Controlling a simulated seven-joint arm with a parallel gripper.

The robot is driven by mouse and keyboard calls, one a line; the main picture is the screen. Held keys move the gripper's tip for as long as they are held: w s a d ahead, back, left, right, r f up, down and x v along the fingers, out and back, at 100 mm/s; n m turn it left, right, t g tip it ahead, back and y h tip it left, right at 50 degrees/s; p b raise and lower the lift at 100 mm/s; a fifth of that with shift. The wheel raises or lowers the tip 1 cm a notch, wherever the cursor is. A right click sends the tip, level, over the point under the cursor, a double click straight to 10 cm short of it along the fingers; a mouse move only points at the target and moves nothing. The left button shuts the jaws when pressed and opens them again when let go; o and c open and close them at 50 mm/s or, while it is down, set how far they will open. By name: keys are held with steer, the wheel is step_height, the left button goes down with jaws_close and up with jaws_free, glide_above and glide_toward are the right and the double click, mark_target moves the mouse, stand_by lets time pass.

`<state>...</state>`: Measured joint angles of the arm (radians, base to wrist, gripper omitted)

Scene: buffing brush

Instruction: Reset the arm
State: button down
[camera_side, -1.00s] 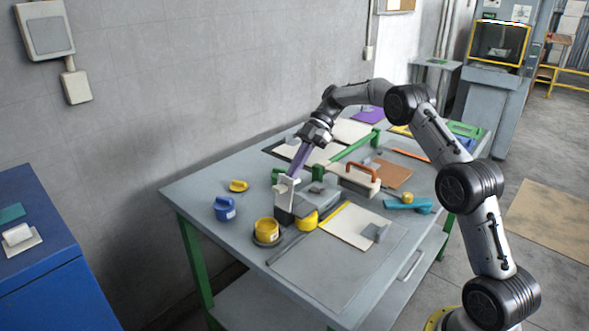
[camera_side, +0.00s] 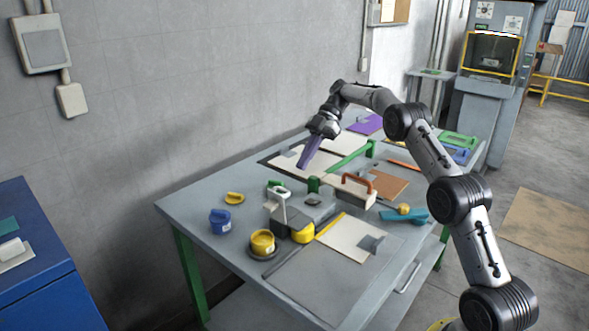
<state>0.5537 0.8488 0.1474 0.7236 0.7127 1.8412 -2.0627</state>
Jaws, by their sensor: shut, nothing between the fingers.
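My gripper (camera_side: 305,163) has long purple fingers that are shut with nothing between them. It points down and left and hangs above the back middle of the grey work table (camera_side: 190,199). A brush with an orange-brown handle (camera_side: 357,180) and a pale body stands to the right of the fingertips.
A yellow pot (camera_side: 262,241), a blue pot (camera_side: 220,221) and a yellow lid (camera_side: 234,198) stand at the left. A green bar (camera_side: 350,158) lies behind the brush. A white board (camera_side: 346,238) lies at the front. The table's left corner is clear.

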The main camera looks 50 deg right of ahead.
steer(key=shift+d+r, duration=0.1)
steer(key=shift+d, duration=0.5)
